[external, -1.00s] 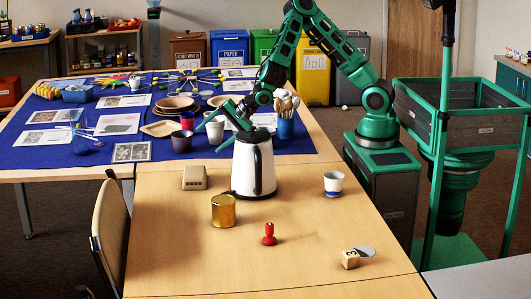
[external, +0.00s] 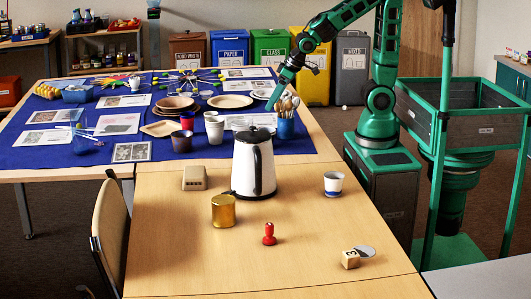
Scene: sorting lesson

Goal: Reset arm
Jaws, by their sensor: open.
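My green arm stands at the right side of the table with its upper link raised. My gripper (external: 271,106) points down to the left, above the far right part of the blue cloth, close to the cup of wooden utensils (external: 286,125). It is open, and I see nothing held in it. The white kettle with black lid and handle (external: 245,166) stands upright on the near wooden table, apart from my gripper.
On the near table (external: 180,265) stand a beige box (external: 195,177), a gold tin (external: 223,211), a red stamp (external: 269,235), a white-and-blue cup (external: 333,184) and a wooden block (external: 350,259). Plates and cups crowd the blue cloth (external: 40,160). Bins stand behind.

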